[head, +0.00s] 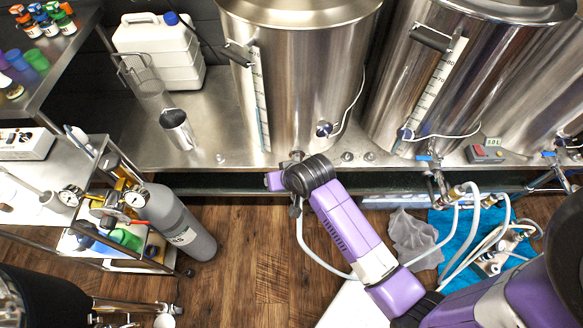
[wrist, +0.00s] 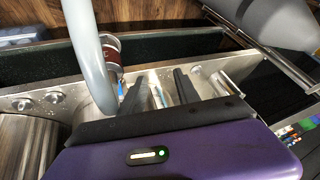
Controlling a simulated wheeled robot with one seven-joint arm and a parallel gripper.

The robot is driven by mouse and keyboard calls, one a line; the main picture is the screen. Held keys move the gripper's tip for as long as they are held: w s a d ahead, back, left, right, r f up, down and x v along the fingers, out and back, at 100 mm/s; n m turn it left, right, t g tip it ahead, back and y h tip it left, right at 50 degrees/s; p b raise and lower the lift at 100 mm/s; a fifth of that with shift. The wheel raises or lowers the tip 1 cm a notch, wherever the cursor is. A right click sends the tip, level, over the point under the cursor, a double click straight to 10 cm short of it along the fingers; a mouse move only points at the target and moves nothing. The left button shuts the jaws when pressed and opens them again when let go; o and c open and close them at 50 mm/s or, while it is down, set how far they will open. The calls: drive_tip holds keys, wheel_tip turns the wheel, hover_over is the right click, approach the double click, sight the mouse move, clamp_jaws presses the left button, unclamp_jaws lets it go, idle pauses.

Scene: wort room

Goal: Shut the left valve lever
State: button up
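The left steel kettle (head: 300,80) stands on the steel bench. Its outlet and valve lever are mostly hidden behind my gripper in the head view. My gripper (head: 290,190) is at the bench's front edge, below that kettle. In the wrist view my gripper's two dark fingers (wrist: 160,92) stand apart with a gap between them. A small blue part (wrist: 121,88), perhaps the lever, shows just left of the left finger, beside a grey hose (wrist: 88,55) with a reddish-brown coupling (wrist: 111,55). I cannot tell whether a finger touches it, or how the lever is turned.
The middle kettle (head: 440,70) has its own blue lever (head: 425,157) to the right. Hoses lie over a blue cloth (head: 440,225) on the floor. A grey gas cylinder (head: 180,225) and a trolley stand at the left. Wooden floor (head: 260,265) is clear between.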

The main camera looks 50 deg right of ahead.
drive_tip(key=d+r+m+g, duration=0.1)
drive_tip(key=d+g, duration=0.1)
drive_tip(key=d, duration=0.1)
drive_tip(key=d+m+g+y, duration=0.1)
drive_tip(key=d+g, duration=0.1)
drive_tip(key=d, duration=0.1)
drive_tip(key=d+r+m+g, duration=0.1)
drive_tip(key=d+g, duration=0.1)
drive_tip(key=d, duration=0.1)
drive_tip(key=shift+s+d+r, duration=0.15)
drive_tip(key=shift+r, duration=0.2)
drive_tip(key=shift+f+b, duration=0.5)
drive_tip(key=shift+f, duration=3.35)
drive_tip(key=shift+c, duration=0.5)
clamp_jaws()
